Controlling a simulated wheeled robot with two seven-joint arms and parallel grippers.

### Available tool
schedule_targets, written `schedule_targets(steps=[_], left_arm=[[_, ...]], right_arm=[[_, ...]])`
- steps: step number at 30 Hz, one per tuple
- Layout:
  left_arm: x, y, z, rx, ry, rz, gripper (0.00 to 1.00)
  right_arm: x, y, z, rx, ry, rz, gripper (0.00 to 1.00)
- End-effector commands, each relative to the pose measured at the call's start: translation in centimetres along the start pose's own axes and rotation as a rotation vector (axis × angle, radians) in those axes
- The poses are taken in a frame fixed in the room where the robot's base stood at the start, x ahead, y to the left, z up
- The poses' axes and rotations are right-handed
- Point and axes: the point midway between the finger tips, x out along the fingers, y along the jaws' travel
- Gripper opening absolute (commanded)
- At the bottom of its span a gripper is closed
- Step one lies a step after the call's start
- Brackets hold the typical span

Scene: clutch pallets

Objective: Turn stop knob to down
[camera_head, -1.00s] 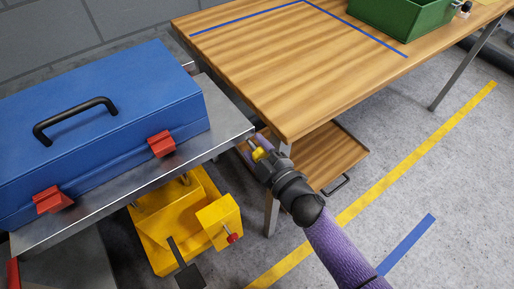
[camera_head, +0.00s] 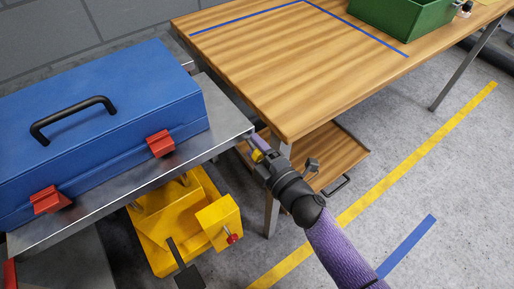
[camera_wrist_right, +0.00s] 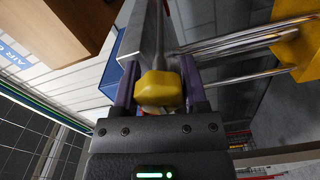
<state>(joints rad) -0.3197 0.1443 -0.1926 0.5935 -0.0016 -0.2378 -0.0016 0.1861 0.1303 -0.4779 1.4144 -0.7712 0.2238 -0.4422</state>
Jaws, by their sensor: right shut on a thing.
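A yellow knob (camera_wrist_right: 158,88) on a metal rod sits between the two purple fingers of my right gripper (camera_wrist_right: 158,98) in the wrist view. The gripper is shut on it. In the head view my right gripper (camera_head: 260,150) is at the right end of the metal cart, near the wooden table's front corner. Only a small part of the yellow knob (camera_head: 257,156) shows there, the rest being hidden by the gripper. I cannot read the knob's turned position. My left gripper is not in view.
A blue toolbox (camera_head: 95,135) stands on the metal cart top (camera_head: 225,128). A yellow machine (camera_head: 170,225) with a red knob (camera_head: 232,239) is below. The wooden table (camera_head: 290,75) is close to the gripper; a green crate (camera_head: 405,18) is on it.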

Motion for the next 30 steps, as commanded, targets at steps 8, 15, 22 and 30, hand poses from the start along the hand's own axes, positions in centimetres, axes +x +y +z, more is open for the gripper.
schedule_targets(steps=[8,15,22,30], left_arm=[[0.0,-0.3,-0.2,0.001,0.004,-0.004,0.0],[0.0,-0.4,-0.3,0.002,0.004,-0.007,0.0],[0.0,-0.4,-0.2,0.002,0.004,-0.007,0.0],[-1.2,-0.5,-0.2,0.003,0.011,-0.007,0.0]], right_arm=[[0.0,-0.1,0.0,-0.004,0.0,-0.002,0.0],[0.0,-0.1,0.0,-0.003,0.0,-0.002,0.91],[0.0,0.0,0.0,-0.002,0.0,-0.001,0.91],[-3.7,0.1,-0.1,-0.002,-0.001,-0.003,0.91]])
